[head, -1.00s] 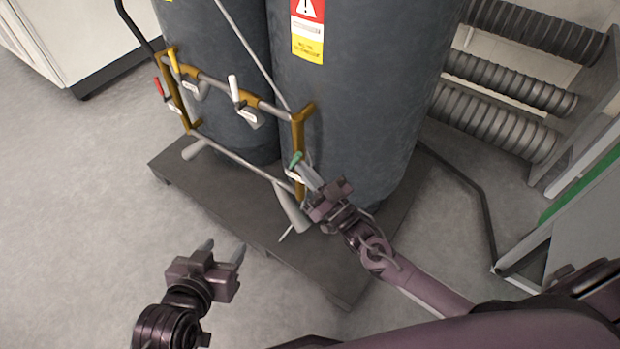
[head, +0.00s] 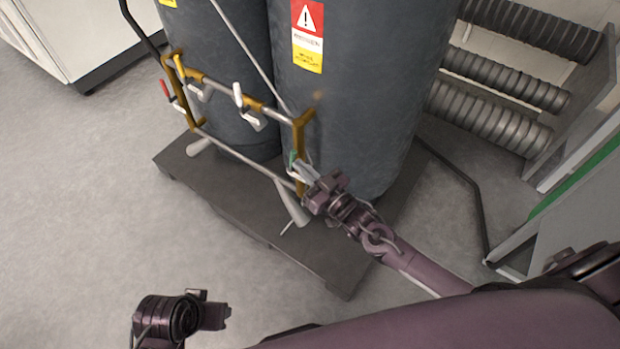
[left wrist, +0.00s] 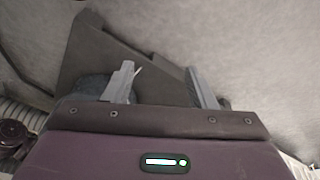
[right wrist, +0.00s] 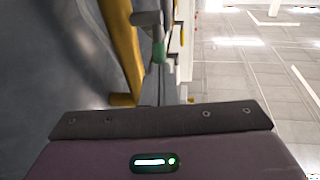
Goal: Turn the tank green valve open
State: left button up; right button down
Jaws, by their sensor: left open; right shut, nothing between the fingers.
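The green valve handle (head: 293,158) is on the right upright of the yellow-brown pipe frame (head: 298,135), in front of the right dark tank (head: 350,100). It also shows in the right wrist view (right wrist: 159,52), ahead of the gripper beside the yellow pipe. My right gripper (head: 303,170) is shut and empty. Its fingertips are right at the green valve; I cannot tell whether they touch it.
A white-handled valve (head: 240,96) and a red-handled valve (head: 165,88) sit further left on the pipes. The tanks stand on a dark pallet (head: 215,205). A rack with ribbed rolls (head: 490,120) stands at the right. The floor at left is clear.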

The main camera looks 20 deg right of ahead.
pick_arm(q)
jog(key=shift+s+a+n+g+y+p, duration=0.2)
jog(key=shift+s+a+g+p, duration=0.15)
jog(key=shift+a+p, duration=0.25)
jog(key=shift+s+a+n+g+y+p, duration=0.1)
jog(key=shift+s+a+g+y+p, duration=0.1)
jog(key=shift+a+g+p, duration=0.4)
pick_arm(e)
jog(key=shift+w+a+r, duration=0.25)
jog(key=shift+w+r, duration=0.1)
jog(key=shift+r, duration=0.05)
pick_arm(q)
jog(key=shift+a, duration=0.1)
